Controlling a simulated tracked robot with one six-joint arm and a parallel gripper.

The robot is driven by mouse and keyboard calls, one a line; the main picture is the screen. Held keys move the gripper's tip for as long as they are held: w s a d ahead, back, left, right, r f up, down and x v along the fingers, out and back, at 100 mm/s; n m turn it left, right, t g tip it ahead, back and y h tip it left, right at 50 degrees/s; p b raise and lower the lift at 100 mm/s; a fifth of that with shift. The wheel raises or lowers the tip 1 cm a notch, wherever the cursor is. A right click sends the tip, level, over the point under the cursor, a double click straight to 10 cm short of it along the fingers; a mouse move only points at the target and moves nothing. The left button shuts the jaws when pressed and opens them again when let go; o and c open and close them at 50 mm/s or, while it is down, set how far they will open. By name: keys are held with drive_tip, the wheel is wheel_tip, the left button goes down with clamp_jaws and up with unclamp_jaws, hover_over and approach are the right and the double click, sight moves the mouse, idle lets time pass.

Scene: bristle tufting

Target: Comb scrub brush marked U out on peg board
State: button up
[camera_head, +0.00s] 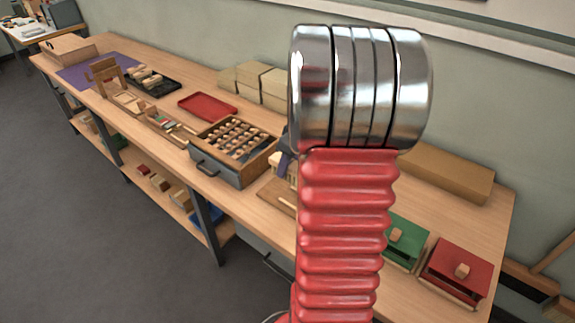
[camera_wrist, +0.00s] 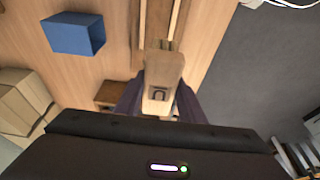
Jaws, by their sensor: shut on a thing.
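In the wrist view, my gripper (camera_wrist: 159,103) has its two dark purple fingers closed on the sides of a pale wooden block, the scrub brush (camera_wrist: 162,67). Its end face carries a dark U-shaped mark, which appears upside down. The brush's bristles are not clear in either view. Beyond the brush, a long wooden piece with a lengthwise groove (camera_wrist: 155,22) lies on the table; I cannot tell if it is the peg board or if the brush touches it. In the head view, my arm hides most of the gripper and the brush.
A blue open box (camera_wrist: 75,35) stands left in the wrist view. In the head view, a tray with rows of wooden pieces (camera_head: 232,141) and a red tray (camera_head: 208,106) are left of my arm. Green (camera_head: 402,243) and red (camera_head: 458,270) boxes stand on the right.

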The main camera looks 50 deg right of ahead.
drive_tip(key=shift+s, duration=0.15)
drive_tip(key=w+a+f, duration=0.1)
drive_tip(key=w+a, duration=0.4)
drive_tip(key=a, duration=0.6)
drive_tip(key=w+a+f, duration=0.1)
drive_tip(key=w+a, duration=0.4)
drive_tip(key=a, duration=0.7)
drive_tip(key=w+a+f+m, duration=0.1)
drive_tip(key=w+a, duration=0.4)
drive_tip(key=a, duration=0.6)
drive_tip(key=shift+w+a+f, duration=0.4)
drive_tip(key=shift+f, duration=0.05)
drive_tip(key=shift+w, duration=0.15)
